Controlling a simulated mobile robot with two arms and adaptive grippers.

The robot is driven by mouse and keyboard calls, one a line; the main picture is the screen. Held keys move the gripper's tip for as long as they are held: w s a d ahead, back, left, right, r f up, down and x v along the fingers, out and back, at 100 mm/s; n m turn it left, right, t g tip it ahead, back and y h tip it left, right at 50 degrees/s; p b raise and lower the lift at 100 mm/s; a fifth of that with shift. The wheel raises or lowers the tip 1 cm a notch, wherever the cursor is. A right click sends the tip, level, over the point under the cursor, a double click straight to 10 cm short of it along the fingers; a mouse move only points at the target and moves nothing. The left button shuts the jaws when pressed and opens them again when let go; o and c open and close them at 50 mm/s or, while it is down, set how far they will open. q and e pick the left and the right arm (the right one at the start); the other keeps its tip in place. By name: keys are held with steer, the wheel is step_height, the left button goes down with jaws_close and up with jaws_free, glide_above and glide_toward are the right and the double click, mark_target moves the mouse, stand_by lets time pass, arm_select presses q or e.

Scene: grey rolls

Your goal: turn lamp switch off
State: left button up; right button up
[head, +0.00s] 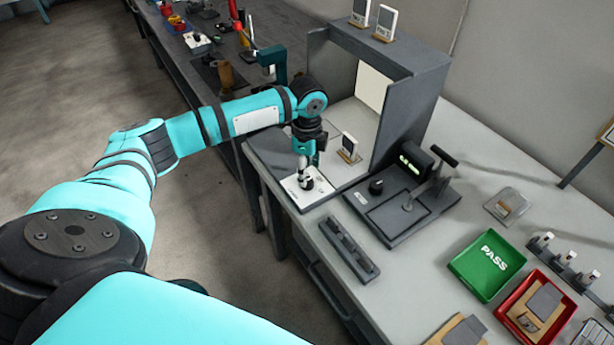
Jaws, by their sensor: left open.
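The lamp switch appears to be the small dark knob (308,184) on a white panel (316,196) at the front left of the grey inspection booth (425,95). My left gripper (305,168) points down right over the knob, with its jaws open. The fingertips are very close to the knob; I cannot tell whether they touch it. The gripper partly hides the knob. A pale lit panel (373,88) shows inside the booth. My right gripper is not in view.
A device with a green display (410,163) and a lever (432,176) stands right of the booth. A slotted grey rack (348,249), a green PASS tray (486,265) and a red tray (537,312) lie in front. A small card on a stand (349,148) is inside the booth.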

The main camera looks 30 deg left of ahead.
arm_select(q)
step_height(320, 180, down, 3)
steer(key=shift+r, duration=0.15)
steer(key=shift+f, duration=0.55)
steer(key=c, duration=1.1)
steer(key=shift+r+n+p, duration=0.1)
steer(key=shift+n+p, duration=0.3)
steer(key=shift+p, duration=0.4)
steer(key=shift+c, duration=0.2)
steer(key=n+p, duration=0.6)
steer(key=p, duration=0.2)
steer(key=shift+d+r+n, duration=0.1)
steer(key=shift+n, duration=0.2)
steer(key=n+p, duration=0.2)
steer(key=n, duration=0.1)
steer(key=shift+p, duration=0.4)
steer(key=shift+f+n+p, duration=0.2)
steer(key=shift+n+p, duration=0.4)
steer(key=shift+n, duration=0.2)
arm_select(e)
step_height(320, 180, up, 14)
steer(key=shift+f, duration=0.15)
